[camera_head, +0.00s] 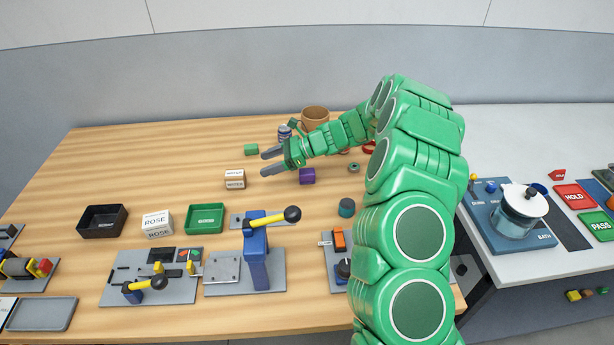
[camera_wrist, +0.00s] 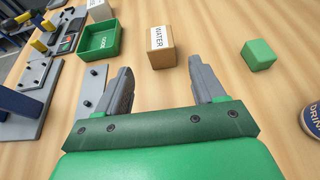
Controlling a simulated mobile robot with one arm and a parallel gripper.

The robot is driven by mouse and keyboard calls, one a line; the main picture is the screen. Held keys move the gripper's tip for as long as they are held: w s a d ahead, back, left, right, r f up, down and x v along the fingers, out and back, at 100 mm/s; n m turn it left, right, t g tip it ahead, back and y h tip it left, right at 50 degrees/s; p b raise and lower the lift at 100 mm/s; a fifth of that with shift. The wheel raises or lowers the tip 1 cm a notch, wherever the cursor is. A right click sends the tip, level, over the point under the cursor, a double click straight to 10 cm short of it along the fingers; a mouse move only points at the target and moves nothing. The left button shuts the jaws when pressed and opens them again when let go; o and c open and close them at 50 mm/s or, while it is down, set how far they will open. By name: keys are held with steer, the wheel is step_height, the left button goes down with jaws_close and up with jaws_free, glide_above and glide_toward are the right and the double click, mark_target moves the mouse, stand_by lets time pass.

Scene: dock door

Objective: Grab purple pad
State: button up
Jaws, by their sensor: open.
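The purple pad (camera_head: 307,176) is a small purple block on the wooden table, just right of and nearer than my gripper's body in the head view. I do not see it in the wrist view. My gripper (camera_head: 264,164) reaches left over the table, with its fingers pointing away from the pad. In the wrist view my gripper (camera_wrist: 160,68) is open, with nothing between its grey fingers. The box labelled WATER (camera_wrist: 161,42) stands ahead of the fingertips.
A green block (camera_head: 251,149) and a can (camera_head: 284,133) stand behind my gripper. A brown pot (camera_head: 315,116) is at the back.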

glide_toward(307, 171)
steer(key=x, duration=0.5)
steer(key=shift+f, duration=0.1)
steer(key=shift+x, duration=3.8)
steer(key=c, duration=1)
steer(key=shift+c, duration=0.2)
